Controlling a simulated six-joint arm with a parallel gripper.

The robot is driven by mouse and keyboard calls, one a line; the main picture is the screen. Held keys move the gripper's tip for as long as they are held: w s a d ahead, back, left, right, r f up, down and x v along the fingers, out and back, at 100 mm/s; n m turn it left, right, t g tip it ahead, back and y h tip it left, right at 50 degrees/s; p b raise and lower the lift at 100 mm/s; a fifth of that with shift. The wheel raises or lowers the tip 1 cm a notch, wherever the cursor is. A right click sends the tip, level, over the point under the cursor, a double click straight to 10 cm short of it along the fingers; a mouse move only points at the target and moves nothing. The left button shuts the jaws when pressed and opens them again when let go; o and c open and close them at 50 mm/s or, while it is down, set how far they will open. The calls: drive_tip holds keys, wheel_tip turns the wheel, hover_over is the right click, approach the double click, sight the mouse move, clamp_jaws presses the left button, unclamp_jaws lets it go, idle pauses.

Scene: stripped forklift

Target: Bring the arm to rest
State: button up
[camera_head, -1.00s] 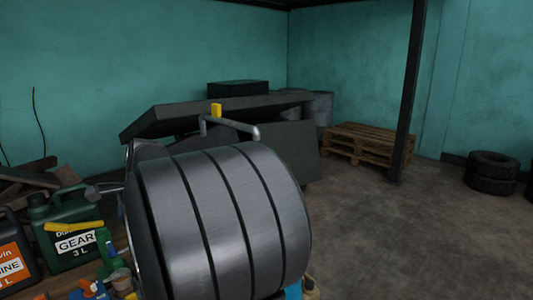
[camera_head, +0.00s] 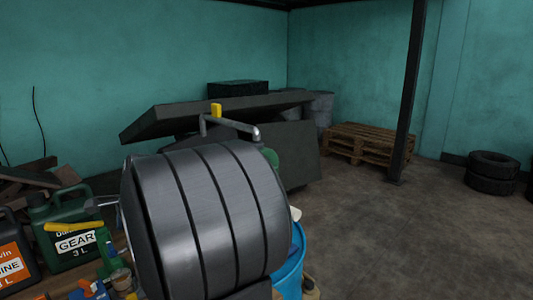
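A large grey metal cylinder with dark grooves, which looks like a link of my own arm (camera_head: 215,220), fills the lower middle of the head view, close to the camera. It hides much of what lies behind it. My gripper is not recognisable in this view, so neither its fingers nor anything in them can be seen.
At lower left stand a green gear oil can (camera_head: 70,230) and an orange-labelled can (camera_head: 12,260). A blue container (camera_head: 291,270) shows right of the cylinder. Behind are a tilted grey slab (camera_head: 180,118), a dark post (camera_head: 408,110), pallets (camera_head: 362,143) and tyres (camera_head: 492,170).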

sight(56, 223)
drive_tip(key=w+v, duration=0.1)
drive_tip(key=v, duration=0.6)
drive_tip(key=a+n, duration=0.6)
drive_tip(key=a, duration=0.2)
drive_tip(key=w+a+n+h, duration=0.1)
drive_tip(key=a+n, duration=0.5)
drive_tip(key=a, duration=0.2)
drive_tip(key=w+a+f+n+t+h, duration=0.1)
drive_tip(key=a+n, duration=0.4)
drive_tip(key=a, duration=0.4)
drive_tip(key=shift+w+a+n, duration=0.1)
drive_tip(key=shift+w+n, duration=0.1)
drive_tip(key=shift+n, duration=0.2)
drive_tip(key=shift+d+f, duration=0.25)
drive_tip(key=shift+f, duration=1.5)
